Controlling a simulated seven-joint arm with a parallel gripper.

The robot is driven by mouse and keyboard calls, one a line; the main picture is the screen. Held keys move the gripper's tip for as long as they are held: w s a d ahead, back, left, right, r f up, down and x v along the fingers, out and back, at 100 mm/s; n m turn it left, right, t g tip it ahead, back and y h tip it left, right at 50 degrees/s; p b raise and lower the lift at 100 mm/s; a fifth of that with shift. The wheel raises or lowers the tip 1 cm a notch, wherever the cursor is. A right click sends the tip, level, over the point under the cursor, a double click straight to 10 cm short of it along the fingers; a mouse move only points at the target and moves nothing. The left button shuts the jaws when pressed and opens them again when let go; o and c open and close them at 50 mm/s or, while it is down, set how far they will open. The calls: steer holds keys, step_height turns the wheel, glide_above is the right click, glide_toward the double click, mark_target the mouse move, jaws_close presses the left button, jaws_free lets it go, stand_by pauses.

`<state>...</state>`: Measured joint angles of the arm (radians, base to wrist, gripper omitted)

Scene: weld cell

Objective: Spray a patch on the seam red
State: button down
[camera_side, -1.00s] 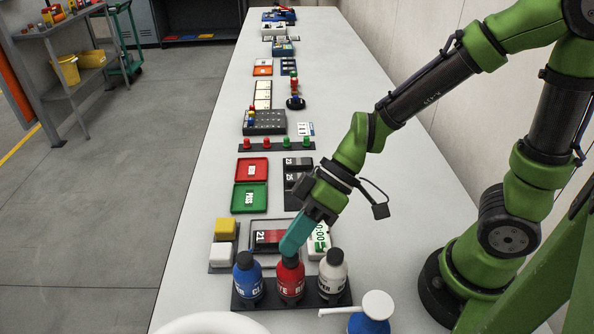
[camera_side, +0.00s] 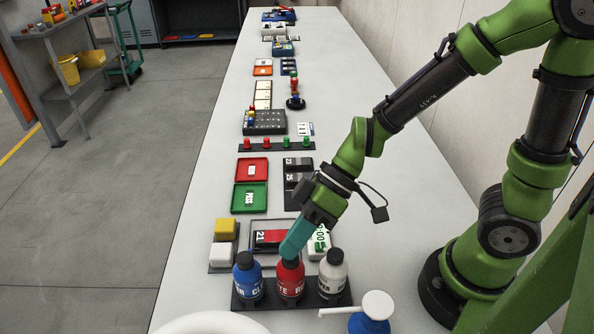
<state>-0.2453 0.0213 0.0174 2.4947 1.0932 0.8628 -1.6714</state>
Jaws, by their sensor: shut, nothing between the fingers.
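My gripper (camera_side: 294,247) has teal fingers that point down and left, and they look shut and empty. The fingertips are just above or behind the black cap of the red bottle (camera_side: 291,286); I cannot tell whether they touch it. The red bottle stands upright in the middle of a dark rack (camera_side: 322,302), between a blue bottle (camera_side: 248,281) and a white bottle (camera_side: 333,275). Behind the rack lies a framed plate (camera_side: 268,238), part dark with the number 21 and part red. My fingers hide some of the plate, and no seam can be made out.
A white block (camera_side: 220,252) and a yellow block (camera_side: 224,228) sit left of the plate. A green-marked white piece (camera_side: 319,241) is to its right. A white-topped pump bottle (camera_side: 375,307) stands in front. Green (camera_side: 250,197) and red trays (camera_side: 252,169) lie farther back.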

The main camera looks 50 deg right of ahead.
steer(key=shift+r, duration=0.9)
step_height(320, 180, up, 5)
stand_by(0.4)
stand_by(0.5)
